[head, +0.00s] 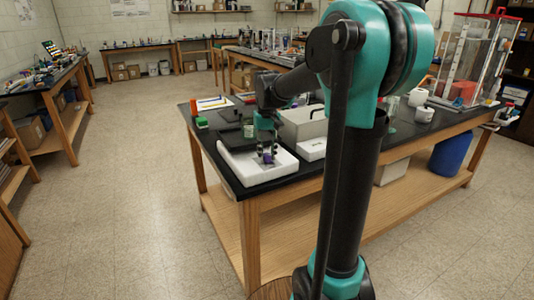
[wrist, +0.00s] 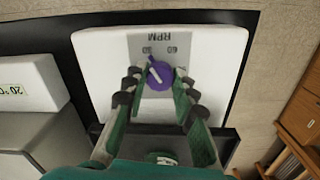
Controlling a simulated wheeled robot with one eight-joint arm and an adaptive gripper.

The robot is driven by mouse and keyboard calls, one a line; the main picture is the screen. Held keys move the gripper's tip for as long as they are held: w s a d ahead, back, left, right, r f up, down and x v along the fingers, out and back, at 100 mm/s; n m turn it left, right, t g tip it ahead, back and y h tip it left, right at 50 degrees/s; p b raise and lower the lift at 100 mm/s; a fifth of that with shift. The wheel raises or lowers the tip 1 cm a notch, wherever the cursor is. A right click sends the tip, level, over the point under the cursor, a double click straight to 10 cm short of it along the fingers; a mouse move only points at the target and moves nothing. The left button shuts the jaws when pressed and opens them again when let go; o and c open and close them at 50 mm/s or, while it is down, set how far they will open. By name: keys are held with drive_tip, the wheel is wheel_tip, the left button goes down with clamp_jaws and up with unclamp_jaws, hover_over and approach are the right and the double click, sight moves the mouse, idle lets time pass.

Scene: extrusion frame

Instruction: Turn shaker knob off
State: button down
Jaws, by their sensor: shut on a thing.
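The shaker is a white, slab-like box (head: 246,172) near the table's front left corner; it fills the upper middle of the wrist view (wrist: 104,75). Its purple knob (wrist: 159,77) sits on a grey dial panel (wrist: 185,45) marked RPM, with numbers such as 60. The knob's white pointer aims toward the upper left of the wrist view, near the number left of 60. My gripper (wrist: 157,84) reaches down from above with its fingers on either side of the knob and is shut on it. In the head view, my gripper (head: 267,153) partly hides the knob.
The floor left of the table is clear.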

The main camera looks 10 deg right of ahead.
sight(267, 154)
drive_tip(key=n, duration=0.5)
drive_tip(key=shift+n, duration=0.4)
drive_tip(key=n, duration=0.5)
drive_tip(key=shift+n, duration=0.4)
drive_tip(key=c, duration=1.2)
unclamp_jaws()
wheel_tip(267, 154, up, 12)
drive_tip(key=shift+r, duration=0.1)
